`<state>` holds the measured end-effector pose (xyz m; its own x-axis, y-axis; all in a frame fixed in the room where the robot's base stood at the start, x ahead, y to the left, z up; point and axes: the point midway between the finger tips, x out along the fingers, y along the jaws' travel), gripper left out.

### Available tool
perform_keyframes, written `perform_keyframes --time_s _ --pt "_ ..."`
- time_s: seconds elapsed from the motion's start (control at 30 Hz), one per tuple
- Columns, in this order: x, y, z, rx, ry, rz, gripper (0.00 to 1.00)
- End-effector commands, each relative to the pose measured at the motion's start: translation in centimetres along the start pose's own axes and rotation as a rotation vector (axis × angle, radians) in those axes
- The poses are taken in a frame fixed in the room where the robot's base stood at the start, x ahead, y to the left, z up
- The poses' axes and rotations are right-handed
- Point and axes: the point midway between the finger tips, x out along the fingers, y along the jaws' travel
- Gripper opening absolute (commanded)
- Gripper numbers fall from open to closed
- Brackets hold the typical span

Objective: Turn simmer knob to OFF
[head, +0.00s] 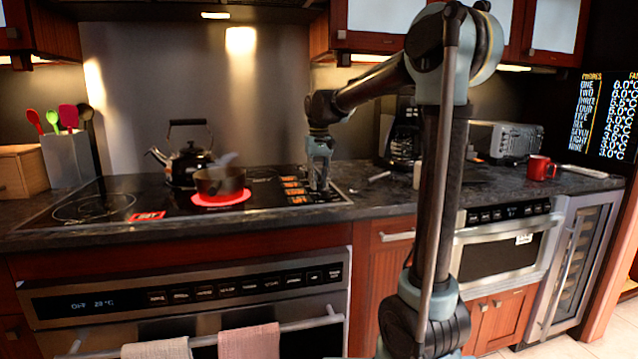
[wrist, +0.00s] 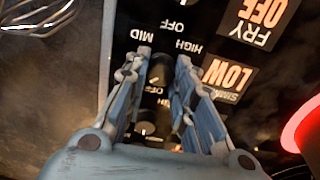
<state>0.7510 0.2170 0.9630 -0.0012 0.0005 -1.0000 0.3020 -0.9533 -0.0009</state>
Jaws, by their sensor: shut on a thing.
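The simmer knob (wrist: 157,76) is a small dark knob on the black control strip, partly hidden between my fingers in the wrist view. Beside it a lit label (wrist: 230,76) reads LOW, with SIMMER partly covered by a finger. OFF, MID and HIGH are printed around the knob. My gripper (wrist: 164,56) is shut on the knob, one finger on each side. How far the knob is turned is hard to tell. In the head view my gripper (head: 319,184) points down at the right end of the cooktop (head: 150,187), and the knob is hidden there.
A FRY label (wrist: 260,22) reads OFF near the knob. Another knob (wrist: 146,129) sits close behind my fingers. A pan (head: 219,181) stands on a glowing red burner (head: 222,200), left of the controls. A kettle (head: 188,165) stands farther left. A whisk (wrist: 40,18) lies nearby.

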Motion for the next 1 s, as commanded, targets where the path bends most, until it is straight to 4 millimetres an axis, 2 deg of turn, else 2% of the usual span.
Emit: perform_keyframes --time_s 0.6,1.0 --pt "0.01 -0.02 0.03 -0.551 0.000 0.001 0.00" --pt "0.01 0.03 0.04 -0.741 -0.001 0.003 0.00"
